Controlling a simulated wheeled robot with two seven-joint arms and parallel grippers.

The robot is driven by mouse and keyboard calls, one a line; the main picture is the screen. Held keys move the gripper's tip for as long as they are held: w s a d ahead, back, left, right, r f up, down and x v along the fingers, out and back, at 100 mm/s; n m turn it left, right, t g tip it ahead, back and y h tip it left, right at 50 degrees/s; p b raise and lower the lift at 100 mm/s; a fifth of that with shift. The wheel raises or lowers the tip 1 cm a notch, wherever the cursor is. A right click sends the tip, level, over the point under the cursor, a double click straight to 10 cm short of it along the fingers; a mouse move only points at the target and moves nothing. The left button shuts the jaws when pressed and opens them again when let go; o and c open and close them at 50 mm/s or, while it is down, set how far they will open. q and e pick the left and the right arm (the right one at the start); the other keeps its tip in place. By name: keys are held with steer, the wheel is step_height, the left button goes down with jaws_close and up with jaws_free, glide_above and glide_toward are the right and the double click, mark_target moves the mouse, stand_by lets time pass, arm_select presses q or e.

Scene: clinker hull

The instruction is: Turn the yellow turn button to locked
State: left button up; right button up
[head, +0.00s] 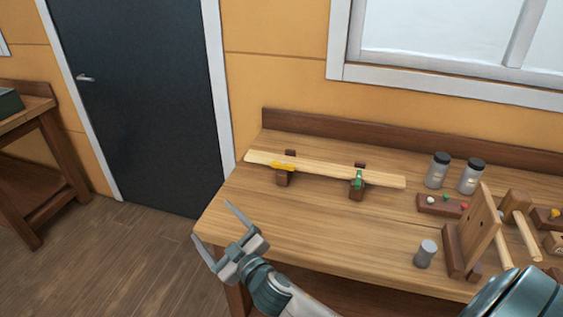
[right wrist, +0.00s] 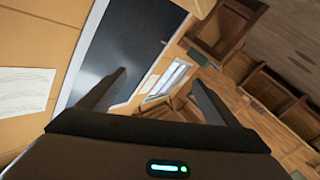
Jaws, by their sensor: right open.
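The yellow turn button (head: 284,167) sits on a dark wooden block near the left end of a pale wooden strip (head: 320,174) on the workbench. It appears to lie roughly along the strip. A green turn button (head: 358,179) sits on a second block farther right and looks turned across the strip. My right gripper (head: 212,222) is open and empty, off the bench's front left corner, left of and nearer than the yellow button. Its spread fingers also show in the right wrist view (right wrist: 160,82), with neither button there. My left gripper is not in view.
The workbench (head: 310,225) is clear in front of the strip.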

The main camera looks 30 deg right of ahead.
steer(key=w+a+r+n+y, duration=0.4)
steer(key=a+r+n+y, duration=0.5)
steer(key=r, duration=0.2)
steer(key=a+n+g+y, duration=0.6)
steer(key=a+n+g, duration=0.3)
steer(key=n, duration=0.4)
steer(key=w+d+f+n+g+h, duration=0.1)
steer(key=w+d+f+g+h, duration=0.2)
steer(key=d+h, duration=0.35)
steer(key=w+d+f+n+g+h, duration=0.2)
steer(key=w+d+f+h, duration=0.15)
steer(key=d, duration=0.55)
steer(key=w+d+r+m+h, duration=0.1)
steer(key=d+r+h, duration=0.3)
steer(key=d, duration=1)
steer(key=w+d+r+m+h, duration=0.1)
steer(key=d+r+m+h, duration=0.3)
steer(key=d, duration=1)
steer(key=r+h, duration=0.1)
steer(key=h, duration=0.1)
steer(key=shift+d+m+g+h, duration=0.25)
steer(key=shift+m+g+h, duration=0.05)
steer(key=shift+g+h, duration=0.1)
